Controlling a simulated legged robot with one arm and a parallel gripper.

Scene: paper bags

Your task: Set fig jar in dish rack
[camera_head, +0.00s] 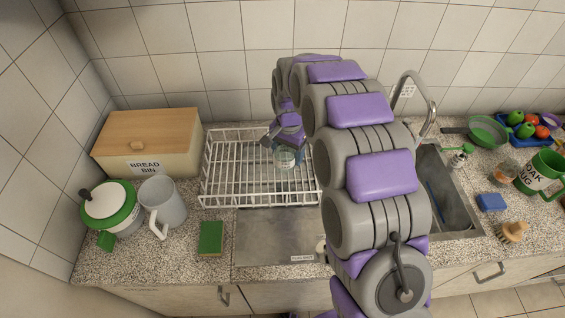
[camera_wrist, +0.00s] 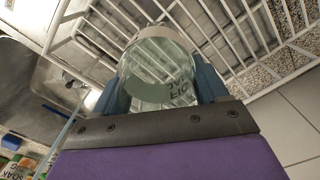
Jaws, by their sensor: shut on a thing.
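The fig jar (camera_head: 284,158) is a small clear glass jar with a lettered label, held by my gripper (camera_head: 287,150) over the dish rack. In the wrist view the jar (camera_wrist: 158,70) sits between the two blue-grey fingers of my gripper (camera_wrist: 160,85), its lettering upside down. The dish rack (camera_head: 225,165) is a white wire rack on the counter; its wires (camera_wrist: 225,40) show around the jar in the wrist view. The jar is within the rack's outline. I cannot tell whether its base touches the rack wires. My arm hides the rack's right side.
A wooden bread bin (camera_head: 150,160), a green-and-white pot (camera_head: 110,207) and a grey pitcher (camera_head: 163,204) stand left of the rack. A green sponge or book (camera_head: 211,238) lies in front. The sink (camera_head: 447,190) and faucet (camera_head: 428,110) are right of my arm.

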